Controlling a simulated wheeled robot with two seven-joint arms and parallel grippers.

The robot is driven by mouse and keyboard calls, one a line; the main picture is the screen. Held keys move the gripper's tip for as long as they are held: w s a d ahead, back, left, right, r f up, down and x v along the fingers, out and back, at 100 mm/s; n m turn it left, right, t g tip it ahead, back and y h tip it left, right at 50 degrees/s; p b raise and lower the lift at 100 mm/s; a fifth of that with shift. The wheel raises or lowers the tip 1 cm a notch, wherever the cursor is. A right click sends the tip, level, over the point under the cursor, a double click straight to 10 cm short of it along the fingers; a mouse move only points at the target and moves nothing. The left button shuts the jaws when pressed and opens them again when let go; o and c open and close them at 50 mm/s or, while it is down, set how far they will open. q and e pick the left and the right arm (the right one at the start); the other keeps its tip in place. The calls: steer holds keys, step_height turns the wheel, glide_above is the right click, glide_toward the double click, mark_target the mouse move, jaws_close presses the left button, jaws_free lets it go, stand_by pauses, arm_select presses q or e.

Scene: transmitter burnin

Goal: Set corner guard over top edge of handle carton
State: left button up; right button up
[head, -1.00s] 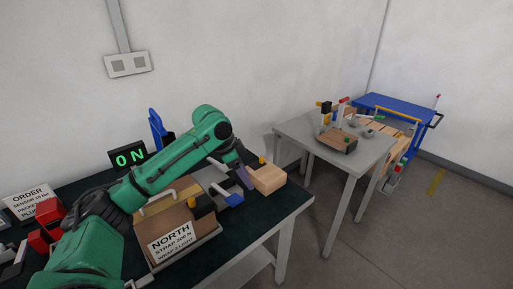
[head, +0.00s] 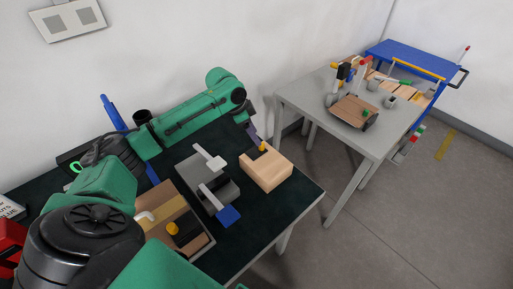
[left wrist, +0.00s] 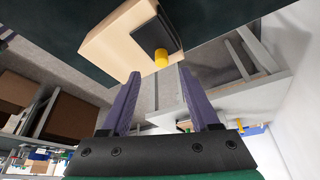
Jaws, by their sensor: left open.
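A corner guard, black with a yellow knob (head: 262,147), sits at the back left edge of a light wooden block (head: 268,172) on the dark bench. In the left wrist view the yellow knob (left wrist: 161,57) and the guard's black plate (left wrist: 152,34) lie just beyond the fingertips. My left gripper (head: 252,133) is open and empty behind the block, close to the knob. Its purple fingers (left wrist: 159,76) are apart in the wrist view. The handle carton (head: 160,237) with a white handle stands nearer; another black piece with a yellow knob (head: 173,228) is at its edge. My right gripper is out of view.
A grey fixture with white bars (head: 207,180) and a blue part (head: 229,216) stands between carton and block. A grey table (head: 308,92) carrying items and a blue cart (head: 412,60) stand at the right. The bench front right is clear.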

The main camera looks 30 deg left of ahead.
mark_target(259, 148)
arm_select(q)
steer(key=p+x, duration=0.1)
steer(key=x, duration=0.3)
steer(key=shift+w+a+f, duration=0.1)
steer(key=shift+w+f, duration=0.1)
steer(key=shift+f, duration=0.15)
steer(key=shift+d+f+p, duration=0.2)
steer(key=shift+f+p, duration=0.1)
steer(key=shift+f, duration=0.15)
steer(key=shift+w, duration=0.1)
jaws_close()
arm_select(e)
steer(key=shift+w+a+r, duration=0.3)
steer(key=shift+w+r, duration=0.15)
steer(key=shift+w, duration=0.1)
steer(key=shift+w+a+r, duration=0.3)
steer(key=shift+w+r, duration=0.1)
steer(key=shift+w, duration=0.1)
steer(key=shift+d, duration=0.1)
